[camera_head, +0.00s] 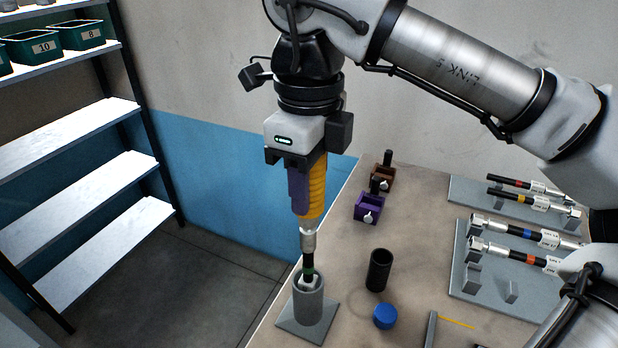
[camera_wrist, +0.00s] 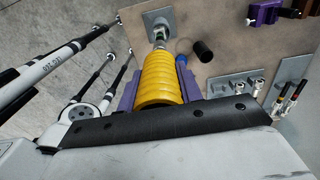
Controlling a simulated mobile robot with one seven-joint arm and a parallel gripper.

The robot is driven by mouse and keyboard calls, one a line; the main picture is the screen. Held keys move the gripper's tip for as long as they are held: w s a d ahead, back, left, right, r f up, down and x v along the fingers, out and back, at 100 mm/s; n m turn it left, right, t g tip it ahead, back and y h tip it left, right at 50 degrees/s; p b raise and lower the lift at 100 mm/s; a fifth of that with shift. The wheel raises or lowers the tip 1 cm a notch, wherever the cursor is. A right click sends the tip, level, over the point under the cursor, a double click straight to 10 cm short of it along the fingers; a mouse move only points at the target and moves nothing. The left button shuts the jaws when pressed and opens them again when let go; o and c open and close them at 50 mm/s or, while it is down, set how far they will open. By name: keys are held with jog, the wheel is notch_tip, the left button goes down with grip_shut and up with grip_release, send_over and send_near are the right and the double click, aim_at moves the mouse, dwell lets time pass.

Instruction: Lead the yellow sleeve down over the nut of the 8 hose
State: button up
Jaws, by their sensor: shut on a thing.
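My gripper (camera_head: 306,192) points down, its purple fingers shut on the ribbed yellow sleeve (camera_head: 316,185). In the wrist view the sleeve (camera_wrist: 166,80) sits between both fingers. Straight below it stands a black hose with a green band (camera_head: 308,268), topped by a silver nut (camera_head: 307,241). The sleeve's lower end is at the top of the metal fitting; whether it touches or surrounds the tip, I cannot tell. The hose stands roughly upright in a grey cup-shaped holder (camera_head: 306,310) on a square base. A white tag is at the holder's mouth; its number is unreadable.
A black cylinder (camera_head: 379,270) and a blue cap (camera_head: 385,316) stand right of the holder. Purple (camera_head: 368,207) and brown (camera_head: 386,176) boxes lie behind. Grey racks (camera_head: 490,285) with banded hoses are at right. Shelving (camera_head: 90,190) with green bins numbered 10 and 8 stands left.

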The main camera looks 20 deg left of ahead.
aim_at(309, 220)
jog(key=shift+f+b, duration=0.75)
jog(key=shift+f, duration=0.35)
jog(key=shift+f, duration=0.25)
jog(key=shift+f+b, duration=1.2)
jog(key=shift+f, duration=0.2)
jog(key=shift+f, duration=0.2)
jog(key=shift+f+b, duration=0.4)
jog(key=shift+b, duration=0.1)
jog(key=o, duration=1)
jog(key=shift+o, duration=0.2)
jog(key=shift+r, duration=0.1)
